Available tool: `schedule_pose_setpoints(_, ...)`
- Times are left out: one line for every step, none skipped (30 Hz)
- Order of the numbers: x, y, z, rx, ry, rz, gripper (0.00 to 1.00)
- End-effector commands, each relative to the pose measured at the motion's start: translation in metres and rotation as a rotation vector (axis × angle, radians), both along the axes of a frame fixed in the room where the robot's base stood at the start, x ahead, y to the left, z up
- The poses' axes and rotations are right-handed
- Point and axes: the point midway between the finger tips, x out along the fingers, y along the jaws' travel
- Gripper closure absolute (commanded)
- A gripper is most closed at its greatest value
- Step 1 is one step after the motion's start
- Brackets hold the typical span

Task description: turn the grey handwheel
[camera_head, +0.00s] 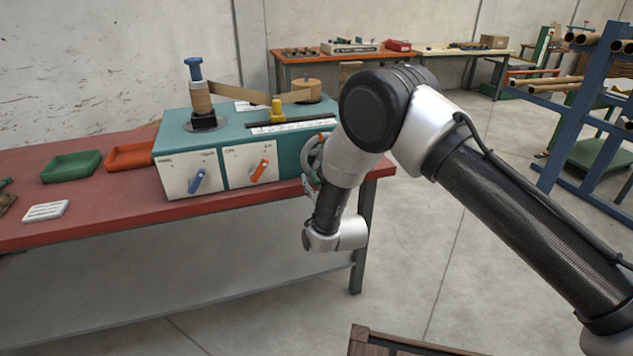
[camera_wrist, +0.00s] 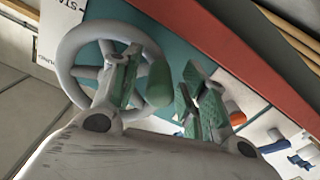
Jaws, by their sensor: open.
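The grey handwheel (camera_head: 311,150) is on the right end of the teal winder (camera_head: 240,135), partly hidden behind my arm in the head view. In the wrist view the spoked wheel (camera_wrist: 72,47) fills the upper left. My gripper (camera_wrist: 163,66) is open, with its green-padded fingers at the wheel's right side. The left finger overlaps the rim and spokes. A grey-green rounded piece (camera_wrist: 159,84), perhaps the wheel's handle, shows between the fingers; I cannot tell whether they touch it. In the head view my gripper (camera_head: 309,185) is mostly hidden by my wrist.
The winder stands on a red-topped bench (camera_head: 100,222). Its front has a blue switch (camera_head: 197,180) and an orange switch (camera_head: 260,170). A green tray (camera_head: 71,166) and an orange tray (camera_head: 130,156) lie to the left.

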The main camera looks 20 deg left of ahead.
Motion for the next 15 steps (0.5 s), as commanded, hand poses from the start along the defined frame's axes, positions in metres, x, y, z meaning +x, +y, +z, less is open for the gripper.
schedule_pose_setpoints(0.0003, 0.0001, -0.0002, 0.000, 0.000, 0.000, 0.56)
schedule_pose_setpoints(0.0003, 0.0001, -0.0002, 0.000, 0.000, 0.000, 0.56)
schedule_pose_setpoints(0.0001, 0.0002, -0.0002, 0.000, 0.000, 0.000, 0.56)
schedule_pose_setpoints(0.0001, 0.0002, -0.0001, 0.000, 0.000, 0.000, 0.56)
schedule_pose_setpoints(0.0000, 0.0001, -0.0001, 0.000, 0.000, 0.001, 0.56)
schedule_pose_setpoints(0.0000, 0.0002, -0.0001, 0.000, 0.000, 0.001, 0.60)
schedule_pose_setpoints(0.0000, 0.0001, -0.0001, 0.000, 0.000, 0.001, 0.66)
schedule_pose_setpoints(0.0000, 0.0002, -0.0001, 0.000, 0.000, 0.001, 0.71)
schedule_pose_setpoints(-0.0001, 0.0002, -0.0001, 0.000, 0.000, 0.001, 0.78)
schedule_pose_setpoints(-0.0001, 0.0002, -0.0001, 0.000, 0.000, 0.001, 0.84)
schedule_pose_setpoints(-0.0001, 0.0002, -0.0001, 0.000, 0.000, 0.001, 0.89)
schedule_pose_setpoints(-0.0001, 0.0002, -0.0001, 0.000, 0.000, 0.001, 0.97)
schedule_pose_setpoints(-0.0001, 0.0002, -0.0001, 0.000, 0.000, 0.001, 1.00)
schedule_pose_setpoints(-0.0001, 0.0002, -0.0001, 0.000, 0.000, 0.001, 1.00)
schedule_pose_setpoints(-0.0001, 0.0002, -0.0001, 0.000, 0.000, 0.001, 1.00)
